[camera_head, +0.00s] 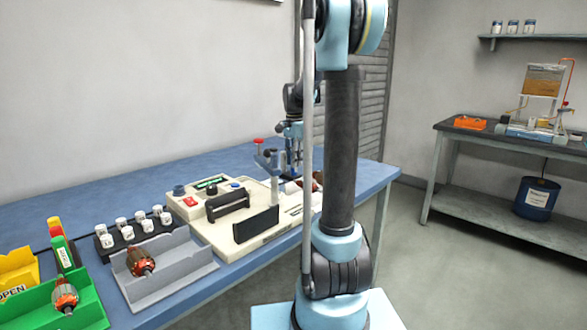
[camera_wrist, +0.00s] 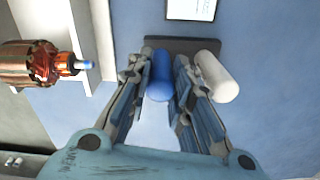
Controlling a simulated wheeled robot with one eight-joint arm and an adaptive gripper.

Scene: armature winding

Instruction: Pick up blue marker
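In the wrist view the blue marker (camera_wrist: 160,75) stands between the two fingers of my gripper (camera_wrist: 160,70), by a dark holder (camera_wrist: 182,44). The fingers are close to the marker on both sides. I cannot tell whether both touch it. A white cylinder (camera_wrist: 216,77) stands just right of the right finger. In the head view my gripper (camera_head: 291,172) is small at the far part of the blue workbench (camera_head: 150,170), behind the machine. The blue marker cannot be made out there.
A copper-wound armature (camera_wrist: 28,63) lies at the left in the wrist view. A cream machine (camera_head: 245,215) with a lever stands beside my gripper. A grey tray (camera_head: 170,270), a green bin (camera_head: 90,310) and several white-capped jars (camera_head: 130,228) stand nearer. A side table (camera_head: 500,205) is at right.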

